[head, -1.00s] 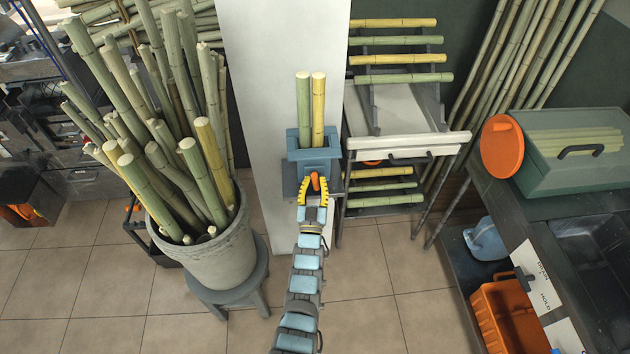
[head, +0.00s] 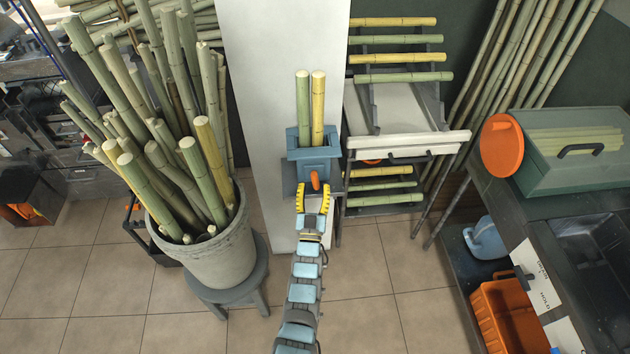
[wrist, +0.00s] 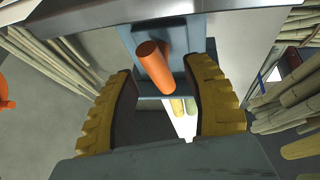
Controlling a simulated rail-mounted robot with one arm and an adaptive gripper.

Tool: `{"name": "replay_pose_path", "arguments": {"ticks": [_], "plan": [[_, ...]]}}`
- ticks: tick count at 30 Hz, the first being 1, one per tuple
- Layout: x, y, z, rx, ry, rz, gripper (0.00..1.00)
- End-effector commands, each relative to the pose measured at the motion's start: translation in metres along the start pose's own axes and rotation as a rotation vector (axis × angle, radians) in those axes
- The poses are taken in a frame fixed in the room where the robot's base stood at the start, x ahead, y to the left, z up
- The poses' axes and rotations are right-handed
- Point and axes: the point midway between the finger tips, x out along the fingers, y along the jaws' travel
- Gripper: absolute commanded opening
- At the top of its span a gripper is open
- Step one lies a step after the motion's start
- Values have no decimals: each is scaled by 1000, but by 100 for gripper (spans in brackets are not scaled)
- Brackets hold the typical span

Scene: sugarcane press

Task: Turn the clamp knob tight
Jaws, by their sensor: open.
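The clamp knob is an orange handle (head: 315,181) on the front of a blue clamp box (head: 313,160). Two cane stalks (head: 310,105), one green and one yellow, stand upright in the box. My gripper (head: 314,187) has yellow ribbed fingers, spread open just below and in front of the knob. In the wrist view the orange knob (wrist: 155,65) points toward the camera, beyond and between the tips of the open fingers (wrist: 160,82). The fingers appear apart from the knob on both sides.
A bucket of cane (head: 215,255) stands on a stool at left. A rack with cane rungs (head: 400,145) stands close at right. A bench with a green box (head: 560,165) and an orange disc (head: 502,146) is farther right. The tiled floor in front is clear.

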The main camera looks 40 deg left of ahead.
Motion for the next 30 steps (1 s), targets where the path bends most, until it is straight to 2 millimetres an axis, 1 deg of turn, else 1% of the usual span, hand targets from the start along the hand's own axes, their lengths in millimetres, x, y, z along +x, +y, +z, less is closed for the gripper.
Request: {"name": "replay_pose_path", "arguments": {"ticks": [1,5,9,18,24,30], "plan": [[-8,0,1,0,-1,0,50],[-22,0,-1,0,3,1,50],[-42,0,1,1,-2,1,50],[-79,1,0,0,0,1,50],[-92,1,0,0,0,1,50],[-96,0,0,0,0,1,50]]}}
